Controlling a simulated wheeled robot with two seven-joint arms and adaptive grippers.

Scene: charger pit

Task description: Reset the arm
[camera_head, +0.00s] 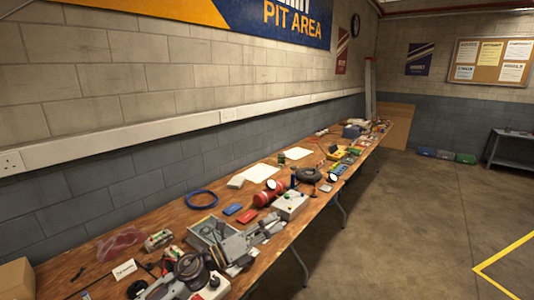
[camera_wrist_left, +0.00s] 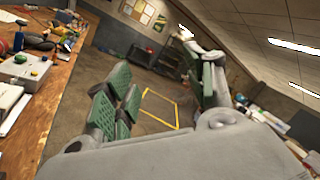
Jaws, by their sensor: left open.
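My left gripper (camera_head: 266,228) is grey and points away from me, over the bench's near edge in that picture. In the left wrist view its two fingers with green ribbed pads stand wide apart, and the gripper (camera_wrist_left: 165,88) is open with nothing between the pads. My right gripper is in neither view.
The bench is crowded: a red cylinder (camera_head: 264,196), a white box with buttons (camera_head: 290,206), a blue cable coil (camera_head: 201,200) and a cardboard box (camera_head: 16,279). A block wall runs behind it. Open floor (camera_head: 400,235) lies to the right, with yellow tape (camera_head: 498,257).

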